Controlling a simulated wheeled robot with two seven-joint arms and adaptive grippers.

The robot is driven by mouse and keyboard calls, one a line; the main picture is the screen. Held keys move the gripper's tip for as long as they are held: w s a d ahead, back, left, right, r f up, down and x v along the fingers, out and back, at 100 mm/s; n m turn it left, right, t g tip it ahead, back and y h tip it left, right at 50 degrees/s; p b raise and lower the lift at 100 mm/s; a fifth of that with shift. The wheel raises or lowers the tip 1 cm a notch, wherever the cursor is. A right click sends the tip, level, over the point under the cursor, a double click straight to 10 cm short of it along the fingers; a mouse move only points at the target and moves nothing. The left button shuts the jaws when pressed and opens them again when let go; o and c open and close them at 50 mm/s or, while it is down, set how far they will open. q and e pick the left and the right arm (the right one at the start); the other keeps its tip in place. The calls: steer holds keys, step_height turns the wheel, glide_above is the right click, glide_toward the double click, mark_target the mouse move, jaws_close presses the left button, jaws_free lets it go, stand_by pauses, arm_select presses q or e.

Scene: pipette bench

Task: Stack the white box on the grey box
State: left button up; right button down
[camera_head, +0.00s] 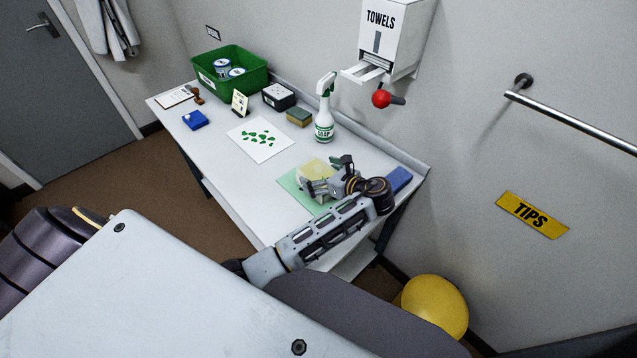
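A small box (279,96) with a pale, dark-dotted top and dark sides stands at the back of the bench. I cannot tell whether it is one box or a light one on a dark one. No separate plain white box or plain grey box can be made out.
A spray bottle (325,118), a sponge (299,117), a small sign (240,103) and a green crate (228,75) line the back. A white sheet (246,147) with green shapes lies mid-bench. A blue thing (398,179) is beside my arm.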

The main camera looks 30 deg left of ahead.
arm_select(q)
steer(key=c, duration=0.9)
steer(key=shift+c, duration=0.6)
